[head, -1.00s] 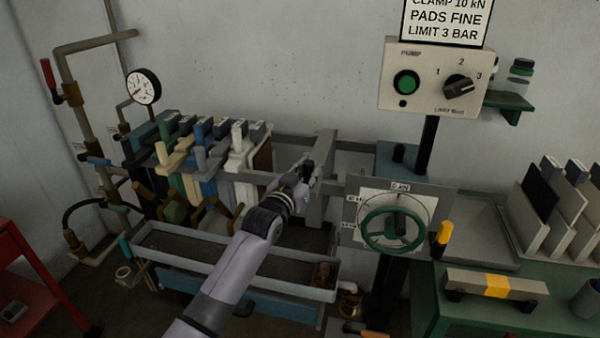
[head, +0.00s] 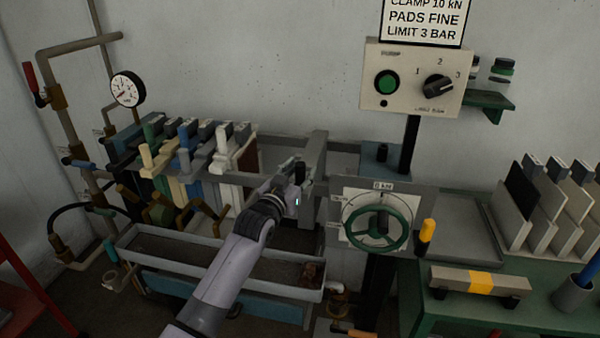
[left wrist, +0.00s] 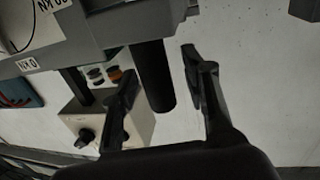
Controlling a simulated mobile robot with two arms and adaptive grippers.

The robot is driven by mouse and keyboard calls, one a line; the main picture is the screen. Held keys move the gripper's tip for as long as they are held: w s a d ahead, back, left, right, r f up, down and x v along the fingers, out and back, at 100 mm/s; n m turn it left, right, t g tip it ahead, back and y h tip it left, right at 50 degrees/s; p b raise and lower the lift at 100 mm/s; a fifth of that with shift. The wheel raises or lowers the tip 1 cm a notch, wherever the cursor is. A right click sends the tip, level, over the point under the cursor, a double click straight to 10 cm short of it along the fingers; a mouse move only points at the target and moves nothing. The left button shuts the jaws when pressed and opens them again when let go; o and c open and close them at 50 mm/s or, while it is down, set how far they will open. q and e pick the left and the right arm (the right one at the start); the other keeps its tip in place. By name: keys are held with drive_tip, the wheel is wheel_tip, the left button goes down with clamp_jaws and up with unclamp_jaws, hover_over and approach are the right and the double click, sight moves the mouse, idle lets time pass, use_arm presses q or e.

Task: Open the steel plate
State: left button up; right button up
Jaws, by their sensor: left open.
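The steel plate (head: 316,150) appears to be the grey upright plate near the right end of the plate row, left of the green handwheel. My left gripper (head: 300,172) is at its left side in the head view, with the fingers small and partly hidden there. In the left wrist view the left gripper (left wrist: 160,72) is open. A dark cylindrical handle (left wrist: 154,80) lies between its fingers, nearer the left finger, below a grey metal body (left wrist: 120,22). I cannot tell whether a finger touches the handle. My right gripper is not in view.
A green handwheel (head: 377,229) on a dial panel is right of the plate. Several coloured press plates (head: 185,150) with protruding handles stand to the left. A trough (head: 225,262) runs below. A control box (head: 415,78) is above right. A green bench (head: 500,308) stands at right.

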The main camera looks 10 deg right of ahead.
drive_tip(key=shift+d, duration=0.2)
use_arm(q)
drive_tip(key=shift+s+a, duration=0.2)
drive_tip(key=shift+s, duration=0.2)
drive_tip(key=v, duration=1.1)
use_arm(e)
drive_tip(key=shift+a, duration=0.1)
